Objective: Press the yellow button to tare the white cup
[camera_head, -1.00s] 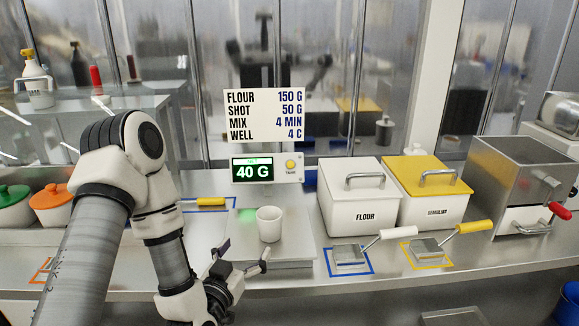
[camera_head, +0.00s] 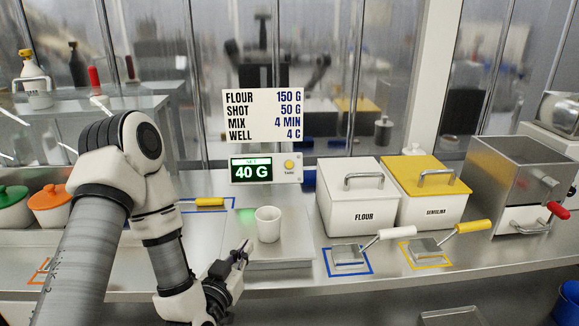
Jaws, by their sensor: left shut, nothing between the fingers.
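The white cup (camera_head: 268,224) stands upright on the flat metal scale plate (camera_head: 283,250). Behind it the scale display (camera_head: 251,170) reads 40 G in white on green. The round yellow button (camera_head: 289,165) sits on the panel just right of the display, above a small label. My left gripper (camera_head: 243,247) is shut and empty, to the lower left of the cup and apart from it, well below and in front of the button. My right gripper is not in view.
A white flour bin (camera_head: 357,207) and a yellow-lidded semolina bin (camera_head: 432,202) stand right of the scale. Two scoops lie in front, a white-handled one (camera_head: 350,253) and a yellow-handled one (camera_head: 428,247). A recipe sign (camera_head: 264,116) hangs above the display.

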